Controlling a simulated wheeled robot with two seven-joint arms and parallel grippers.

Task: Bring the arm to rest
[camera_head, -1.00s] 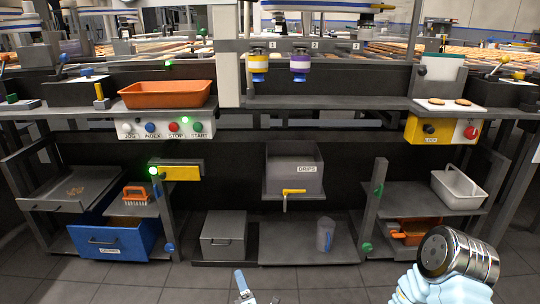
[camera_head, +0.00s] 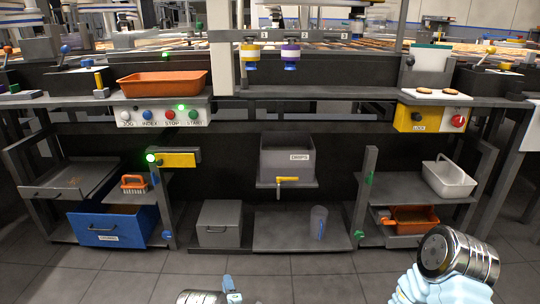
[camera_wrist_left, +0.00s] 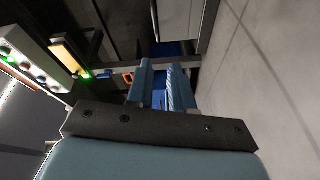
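My left gripper (camera_head: 232,290) is at the bottom edge of the head view, low over the floor in front of the bench. In the left wrist view its two blue fingers (camera_wrist_left: 162,88) stand nearly parallel with a narrow gap between them, and nothing shows held there. Part of my right arm, silver and light blue, is at the bottom right of the head view. My right gripper is out of view.
The bench holds an orange tray (camera_head: 163,84), a button panel (camera_head: 163,115) and a yellow lock box (camera_head: 430,119). Below are a blue drawer (camera_head: 113,225), a drips bin (camera_head: 287,160), a grey box (camera_head: 219,224) and a white bin (camera_head: 449,180). The front floor (camera_head: 310,280) is clear.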

